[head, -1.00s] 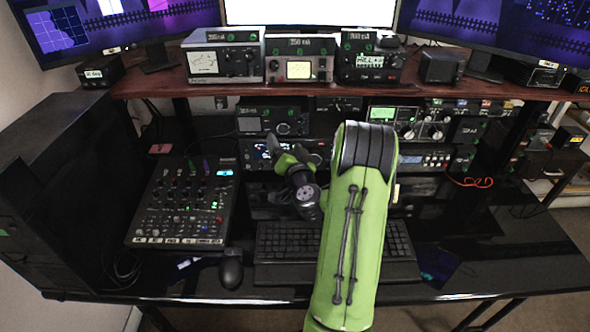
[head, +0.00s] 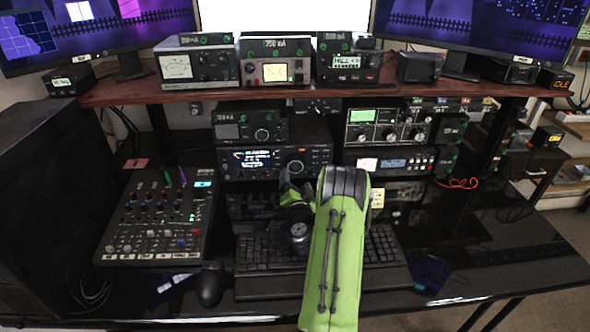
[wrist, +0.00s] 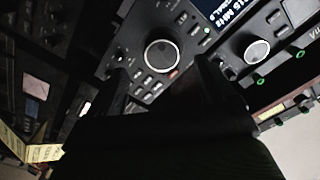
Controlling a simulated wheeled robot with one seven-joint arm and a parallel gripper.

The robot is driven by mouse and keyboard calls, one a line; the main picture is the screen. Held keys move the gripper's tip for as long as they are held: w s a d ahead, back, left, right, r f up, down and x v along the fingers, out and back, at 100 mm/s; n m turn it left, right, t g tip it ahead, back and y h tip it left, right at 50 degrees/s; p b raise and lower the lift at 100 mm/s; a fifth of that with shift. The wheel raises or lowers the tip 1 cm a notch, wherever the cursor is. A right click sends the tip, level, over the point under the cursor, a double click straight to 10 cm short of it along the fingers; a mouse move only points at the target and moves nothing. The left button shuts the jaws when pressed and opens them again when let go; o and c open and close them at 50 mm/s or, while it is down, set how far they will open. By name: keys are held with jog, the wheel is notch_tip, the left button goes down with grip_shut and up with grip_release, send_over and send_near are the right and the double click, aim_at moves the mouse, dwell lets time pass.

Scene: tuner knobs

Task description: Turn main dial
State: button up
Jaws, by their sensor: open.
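The main dial (head: 296,166) is a large round knob right of the lit blue display on the radio in the middle of the lower rack. In the wrist view, the dial (wrist: 162,55) shows a pale ring around a dark face, ahead of my gripper (wrist: 165,88). The gripper's dark fingers are apart, one on each side of and below the dial, with nothing between them. They look short of the dial; I see no contact. In the head view, my gripper (head: 291,190) is just below the dial, partly hidden by my green arm.
A smaller radio (head: 250,128) with its own knob sits on top. Other units (head: 388,125) stand to the right. Below are a keyboard (head: 262,252), mixer (head: 158,215) and mouse (head: 210,284). A red-brown shelf (head: 215,92) runs above the rack.

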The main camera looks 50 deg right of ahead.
aim_at(295, 168)
jog(key=w+d+r+p, duration=0.1)
jog(key=p, duration=0.1)
jog(key=shift+w+d+p, duration=0.15)
jog(key=shift+d+p, duration=0.05)
jog(key=shift+p, duration=0.1)
jog(key=p+x, duration=0.2)
jog(key=x, duration=0.1)
jog(key=shift+f+p, duration=0.15)
jog(key=shift+p, duration=0.25)
jog(key=shift+w+d+f, duration=0.15)
jog(key=shift+w+d, duration=0.15)
jog(key=shift+d, duration=0.15)
jog(key=c, duration=1.1)
jog(key=shift+o, duration=0.2)
